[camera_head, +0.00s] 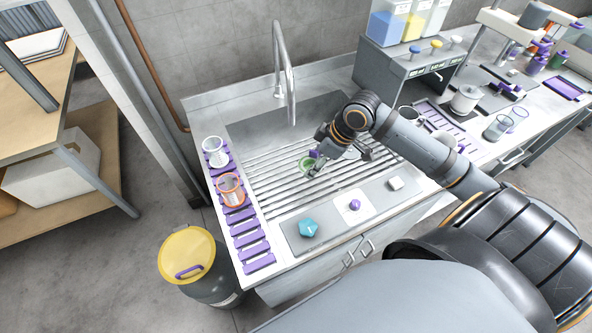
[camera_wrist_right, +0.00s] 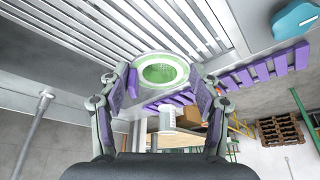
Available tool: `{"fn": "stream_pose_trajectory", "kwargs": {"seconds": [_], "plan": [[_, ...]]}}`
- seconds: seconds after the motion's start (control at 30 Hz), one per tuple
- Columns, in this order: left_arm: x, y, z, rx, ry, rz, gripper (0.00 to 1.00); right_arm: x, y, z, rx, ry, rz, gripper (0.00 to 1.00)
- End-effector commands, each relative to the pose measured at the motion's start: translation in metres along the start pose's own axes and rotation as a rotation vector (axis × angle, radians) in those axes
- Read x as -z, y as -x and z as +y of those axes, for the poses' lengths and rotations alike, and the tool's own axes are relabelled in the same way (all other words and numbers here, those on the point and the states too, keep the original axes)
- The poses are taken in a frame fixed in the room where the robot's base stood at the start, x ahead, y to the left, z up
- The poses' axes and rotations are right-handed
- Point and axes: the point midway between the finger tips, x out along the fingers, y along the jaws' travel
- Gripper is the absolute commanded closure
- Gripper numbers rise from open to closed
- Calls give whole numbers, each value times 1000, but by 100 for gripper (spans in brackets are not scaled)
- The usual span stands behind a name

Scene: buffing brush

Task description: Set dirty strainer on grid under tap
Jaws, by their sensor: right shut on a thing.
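The strainer with a green rim (camera_head: 306,163) is over the metal grid (camera_head: 277,181) of the sink, in front of the tap (camera_head: 291,95). My right gripper (camera_head: 316,160) is shut on it; the gripper partly hides the strainer in the head view. In the right wrist view, the round green strainer (camera_wrist_right: 161,72) sits between the purple-padded fingers (camera_wrist_right: 165,85). I cannot tell whether its base touches the bars. My left gripper is not in view.
A white strainer (camera_head: 214,150) and an orange-rimmed one (camera_head: 230,187) stand on the purple slatted rack (camera_head: 248,240) left of the grid. A teal block (camera_head: 308,227), purple knob (camera_head: 354,204) and white block (camera_head: 396,184) lie along the front. Bare bars surround the held strainer.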

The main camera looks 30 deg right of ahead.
Motion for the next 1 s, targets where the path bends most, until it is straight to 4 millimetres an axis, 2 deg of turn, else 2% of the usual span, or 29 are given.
{"fn": "stream_pose_trajectory", "kwargs": {"seconds": [0.23, 0.33, 0.43, 0.53, 0.73, 0.8, 0.9, 1.0], "plan": [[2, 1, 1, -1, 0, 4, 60, 27, -27, 21, 9, -7, 5, 61], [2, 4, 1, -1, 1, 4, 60, 31, -55, 31, 12, -7, -1, 61], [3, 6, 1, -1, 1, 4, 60, 34, -74, 40, 8, -5, -3, 61], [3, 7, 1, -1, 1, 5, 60, 35, -85, 46, 4, -3, -4, 61], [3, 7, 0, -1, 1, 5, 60, 36, -92, 49, 2, -2, -3, 62], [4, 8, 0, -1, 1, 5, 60, 38, -100, 51, 5, -3, -3, 62], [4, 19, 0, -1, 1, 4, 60, 30, -114, 49, 7, -4, -7, 62], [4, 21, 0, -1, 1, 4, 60, 26, -124, 50, 3, -2, -6, 61]]}}
